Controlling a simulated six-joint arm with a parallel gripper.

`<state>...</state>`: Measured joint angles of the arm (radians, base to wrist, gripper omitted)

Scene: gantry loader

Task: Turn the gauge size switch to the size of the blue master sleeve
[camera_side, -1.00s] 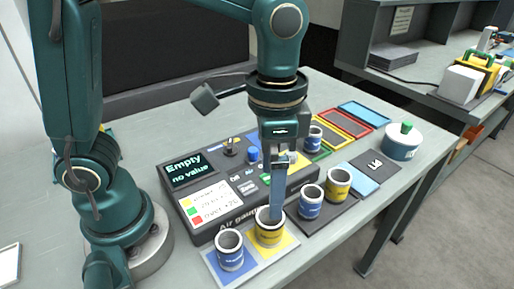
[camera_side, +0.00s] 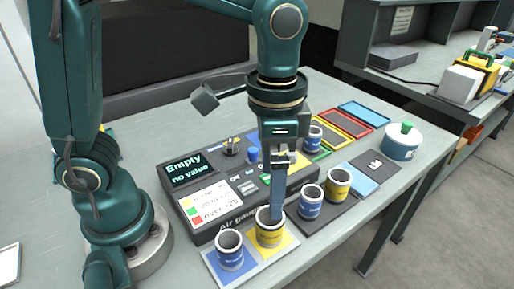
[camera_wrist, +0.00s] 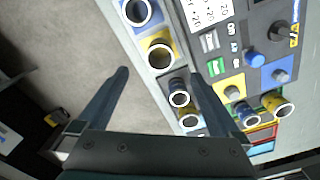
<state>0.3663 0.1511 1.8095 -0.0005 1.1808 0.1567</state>
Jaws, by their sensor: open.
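The air gauge (camera_side: 215,218) is a dark box on the bench; its screen reads "Empty no value". A dark knob, seemingly the size switch, stands on its top (camera_side: 231,147); the wrist view shows it too (camera_wrist: 278,32). Its pointing direction is unclear. A blue sleeve (camera_side: 230,257) and a yellow sleeve (camera_side: 268,234) stand on a blue-and-yellow mat in front; another blue (camera_side: 311,206) and yellow sleeve (camera_side: 338,187) stand on a dark tray. Which blue one is the master I cannot tell. My gripper (camera_side: 277,215) is open and empty, pointing down, overlapping the yellow sleeve in the side view; it also shows in the wrist view (camera_wrist: 157,72).
A blue knob (camera_wrist: 253,60) sits beside the switch. Another blue sleeve (camera_side: 313,139) stands behind the gauge's right side. Coloured trays (camera_side: 345,125) and a pot with a green knob (camera_side: 402,144) stand to the right.

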